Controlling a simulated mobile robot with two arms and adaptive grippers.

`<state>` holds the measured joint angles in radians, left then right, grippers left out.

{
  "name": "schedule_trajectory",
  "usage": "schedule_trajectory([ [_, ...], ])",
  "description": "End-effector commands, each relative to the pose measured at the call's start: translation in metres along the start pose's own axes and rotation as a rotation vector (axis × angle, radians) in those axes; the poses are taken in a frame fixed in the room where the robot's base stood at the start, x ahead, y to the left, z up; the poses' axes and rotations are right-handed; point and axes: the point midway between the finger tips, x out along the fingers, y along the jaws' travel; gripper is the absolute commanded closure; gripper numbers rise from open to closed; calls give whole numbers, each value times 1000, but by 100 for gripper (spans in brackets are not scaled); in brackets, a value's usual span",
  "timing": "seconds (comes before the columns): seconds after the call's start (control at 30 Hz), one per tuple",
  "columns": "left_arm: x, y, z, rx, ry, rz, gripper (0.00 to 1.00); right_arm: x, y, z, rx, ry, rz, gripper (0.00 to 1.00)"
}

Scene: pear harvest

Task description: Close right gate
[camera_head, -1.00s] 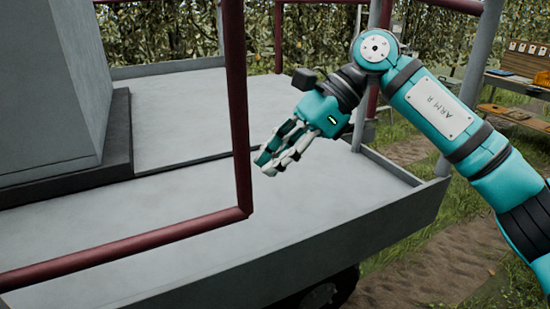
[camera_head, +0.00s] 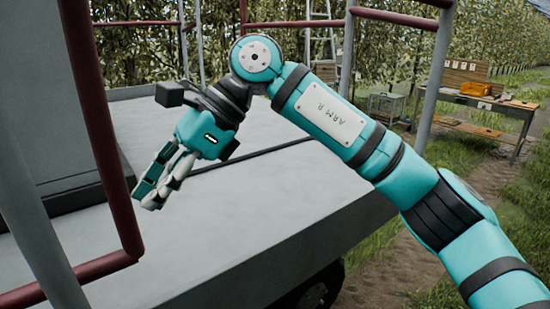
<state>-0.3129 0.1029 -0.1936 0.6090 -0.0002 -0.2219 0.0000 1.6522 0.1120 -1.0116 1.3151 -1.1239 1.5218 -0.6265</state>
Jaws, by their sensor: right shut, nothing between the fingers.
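A dark red tubular frame, which looks like the gate (camera_head: 96,125), stands at the left of the head view. Its upright runs down to a corner, and its lower bar leads off to the lower left. My right gripper (camera_head: 146,198) is shut and empty. Its fingers point down and left, just right of the gate's upright in the picture; I cannot tell whether they touch it. The gate's top and far side are out of view. My left gripper is not in view.
A grey platform (camera_head: 275,225) with a low edge lies below my right arm. A grey post (camera_head: 35,215) stands at the left, another (camera_head: 436,70) at the right. Dark red rails (camera_head: 395,17) cross behind. A wooden bench (camera_head: 480,128) with an orange item stands on the grass at far right.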

Motion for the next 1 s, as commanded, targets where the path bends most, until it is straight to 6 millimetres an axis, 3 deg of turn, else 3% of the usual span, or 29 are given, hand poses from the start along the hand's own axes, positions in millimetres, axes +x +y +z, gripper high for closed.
schedule_trajectory([
  [0.17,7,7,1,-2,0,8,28,32,8,29,-1,3,0,100],
  [0.47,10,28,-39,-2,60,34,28,65,17,63,2,3,-2,100],
  [0.8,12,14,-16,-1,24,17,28,73,19,72,3,1,-2,100],
  [1.0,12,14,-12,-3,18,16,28,73,19,72,2,0,-2,100],
])
